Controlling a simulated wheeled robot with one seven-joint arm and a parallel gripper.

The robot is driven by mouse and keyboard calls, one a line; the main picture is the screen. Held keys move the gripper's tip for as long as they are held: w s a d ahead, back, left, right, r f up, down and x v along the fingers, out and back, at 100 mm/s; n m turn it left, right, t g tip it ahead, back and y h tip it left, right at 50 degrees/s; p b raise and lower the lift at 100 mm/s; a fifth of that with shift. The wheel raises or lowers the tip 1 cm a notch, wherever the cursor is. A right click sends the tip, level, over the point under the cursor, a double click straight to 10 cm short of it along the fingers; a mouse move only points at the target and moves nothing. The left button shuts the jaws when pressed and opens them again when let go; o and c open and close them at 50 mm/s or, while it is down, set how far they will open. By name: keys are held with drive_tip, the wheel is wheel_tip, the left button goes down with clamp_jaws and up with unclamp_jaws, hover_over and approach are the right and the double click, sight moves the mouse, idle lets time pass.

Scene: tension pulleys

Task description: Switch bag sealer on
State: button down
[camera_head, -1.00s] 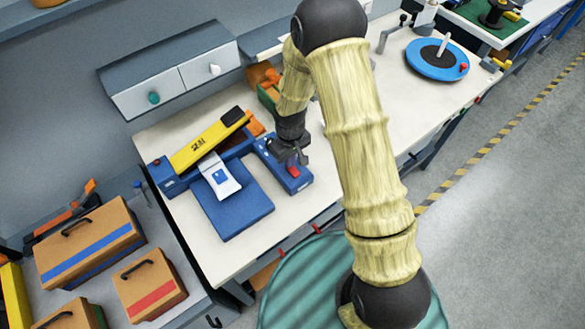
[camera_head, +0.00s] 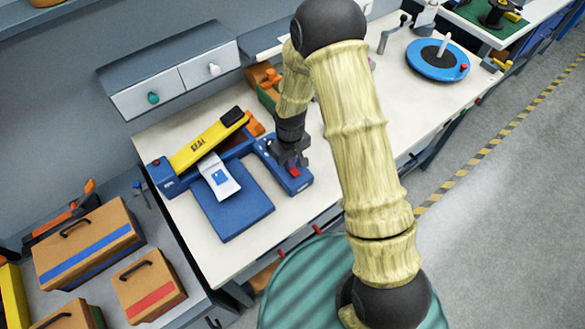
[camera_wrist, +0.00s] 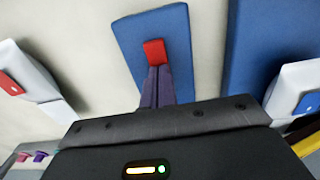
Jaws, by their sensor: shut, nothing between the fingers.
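The bag sealer (camera_head: 242,209) is blue with a raised yellow arm (camera_head: 208,142) marked in black letters, on the white bench. A white bag (camera_head: 219,177) with a blue print lies on it. To its right is a narrow blue box (camera_head: 300,184) with a red switch (camera_head: 293,172). In the wrist view the red switch (camera_wrist: 154,51) stands on the blue box (camera_wrist: 178,30). My gripper (camera_wrist: 157,72) is shut and empty, its fingertips over the box right at the switch's near edge; contact is unclear. In the head view my gripper (camera_head: 294,160) hides part of the box.
A blue round turntable (camera_head: 438,73) stands at the bench's far right. An orange and green bin (camera_head: 266,90) stands behind my wrist. Brown cases (camera_head: 88,240) lie on the lower left table.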

wheel_tip(320, 180, up, 7)
drive_tip(key=p, duration=0.4)
idle(0.4)
drive_tip(key=shift+f, duration=0.1)
idle(0.4)
drive_tip(key=s+d+r+m+t, duration=0.1)
drive_tip(key=s+d+r+m, duration=0.2)
drive_tip(key=s+d+r, duration=0.3)
drive_tip(key=s+d+r+m+t+b, duration=0.1)
drive_tip(key=s+d+r+m, duration=0.2)
drive_tip(key=s+d+r, duration=0.3)
wheel_tip(320, 180, up, 5)
drive_tip(key=shift+s+d+r+m+t, duration=0.2)
drive_tip(key=shift+s+d+m+t, duration=0.15)
drive_tip(key=shift+d, duration=0.45)
drive_tip(key=shift+w, duration=0.1)
